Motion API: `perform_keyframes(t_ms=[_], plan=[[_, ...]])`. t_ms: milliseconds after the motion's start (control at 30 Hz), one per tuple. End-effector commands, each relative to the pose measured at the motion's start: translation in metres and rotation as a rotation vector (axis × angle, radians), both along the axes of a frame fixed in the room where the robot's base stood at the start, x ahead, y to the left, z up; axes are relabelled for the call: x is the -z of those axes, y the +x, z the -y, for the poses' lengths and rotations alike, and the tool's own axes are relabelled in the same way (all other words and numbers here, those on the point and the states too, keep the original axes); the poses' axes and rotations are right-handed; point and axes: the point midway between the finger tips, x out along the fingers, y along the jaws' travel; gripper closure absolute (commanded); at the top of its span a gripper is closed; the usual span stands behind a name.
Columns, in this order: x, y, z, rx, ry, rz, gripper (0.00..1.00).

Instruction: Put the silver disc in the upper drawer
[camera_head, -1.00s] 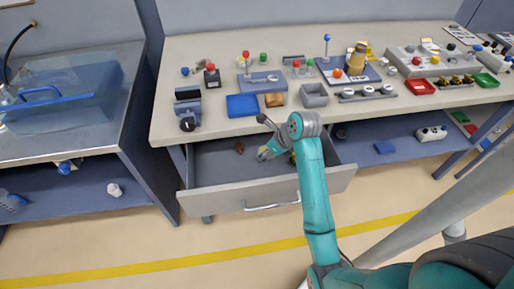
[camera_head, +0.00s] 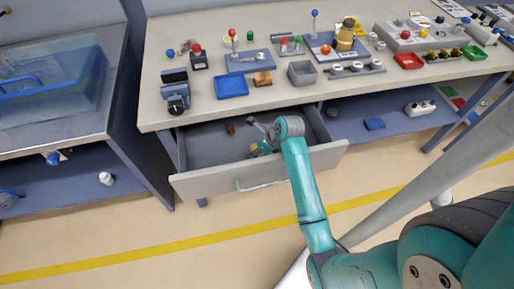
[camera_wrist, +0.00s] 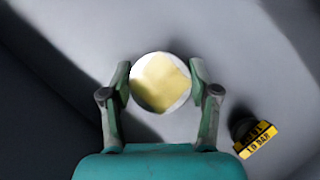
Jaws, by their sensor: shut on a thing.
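The upper drawer (camera_head: 255,178) is pulled out under the workbench. My gripper (camera_head: 254,152) reaches down into it from above; its fingertips are small in the head view. In the wrist view my gripper (camera_wrist: 160,85) is shut on the silver disc (camera_wrist: 160,82), a round, shiny piece with a pale yellow patch on its face. A finger touches it on each side. The grey drawer floor lies behind it; I cannot tell whether the disc touches the floor. The disc cannot be made out in the head view.
A dark part with a yellow "10 BAR" label (camera_wrist: 257,138) lies right of my gripper in the drawer. A small brown thing (camera_head: 230,129) lies further left. The workbench top (camera_head: 205,113) above holds a blue tray (camera_head: 231,87), a grey bin (camera_head: 302,73) and several fixtures.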

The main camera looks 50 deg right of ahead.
Motion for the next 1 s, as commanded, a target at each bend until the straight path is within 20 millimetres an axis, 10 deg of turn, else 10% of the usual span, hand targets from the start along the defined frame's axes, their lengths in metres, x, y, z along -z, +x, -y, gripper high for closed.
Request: perform_keyframes(t_ms=[200,233,300,733,1000], plan=[[0.001,0.0,0.0,0.0,0.0,0.0,0.62],[0.001,0.0,0.0,0.0,0.0,0.0,0.32],[0.001,0.0,0.0,0.0,0.0,0.0,0.14],[-0.004,-0.002,0.001,0.0,-0.001,0.0,0.14],[-0.043,-0.023,0.006,0.001,-0.002,0.002,0.14]])
